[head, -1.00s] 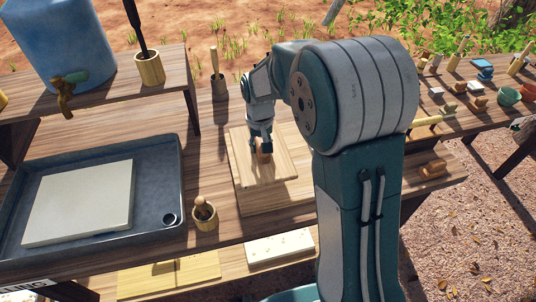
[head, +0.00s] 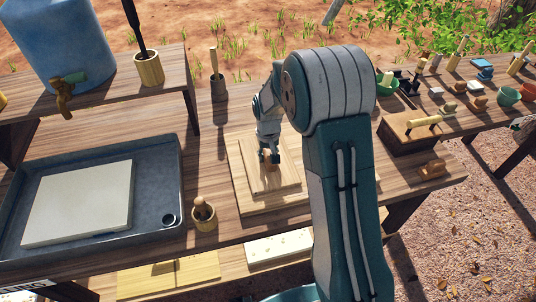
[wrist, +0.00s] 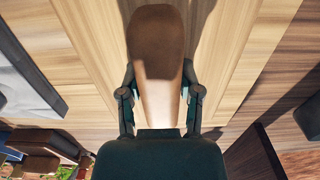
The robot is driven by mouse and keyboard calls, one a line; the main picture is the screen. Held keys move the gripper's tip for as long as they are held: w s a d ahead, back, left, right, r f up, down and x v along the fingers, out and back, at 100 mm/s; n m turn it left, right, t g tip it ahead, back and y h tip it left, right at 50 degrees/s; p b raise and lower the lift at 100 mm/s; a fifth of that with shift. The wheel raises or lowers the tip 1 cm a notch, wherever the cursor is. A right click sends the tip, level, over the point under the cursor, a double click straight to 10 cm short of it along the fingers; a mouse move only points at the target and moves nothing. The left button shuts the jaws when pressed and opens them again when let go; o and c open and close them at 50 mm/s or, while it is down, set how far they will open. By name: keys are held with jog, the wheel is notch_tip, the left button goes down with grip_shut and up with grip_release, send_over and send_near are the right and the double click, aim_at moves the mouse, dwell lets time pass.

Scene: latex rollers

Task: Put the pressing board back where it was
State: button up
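The pressing board (head: 283,182) is a small pale wooden board with a brown upright handle. It is over the left part of a larger pale wooden board (head: 247,203) on the table; I cannot tell whether it touches it or is slightly above. My gripper (head: 269,157) points down at the handle. In the wrist view, the rounded brown handle (wrist: 156,45) stands between the two fingers of my gripper (wrist: 160,100), which close on its sides. The pressing board's flat face (wrist: 95,30) shows behind the handle, and its far edges are partly hidden.
A dark tray (head: 165,200) with a pale slab (head: 80,203) lies at the left. A brown box (head: 410,140) and a small wooden block (head: 433,169) are at the right.

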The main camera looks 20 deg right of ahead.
aim_at(268, 151)
jog(key=o, duration=0.4)
jog(key=shift+r, duration=0.1)
notch_tip(268, 151, up, 12)
jog(key=shift+f, duration=0.1)
jog(key=s+r+t, duration=0.3)
jog(key=s+r, duration=0.8)
jog(key=s, duration=0.2)
jog(key=s+t, duration=0.1)
jog(key=s, duration=0.3)
jog(key=s+r, duration=0.1)
jog(key=s, duration=0.4)
jog(key=s+t, duration=0.1)
jog(key=s, duration=0.4)
jog(key=shift+s+r+t, duration=0.1)
jog(key=shift+r+t, duration=0.1)
jog(key=shift+t, duration=0.1)
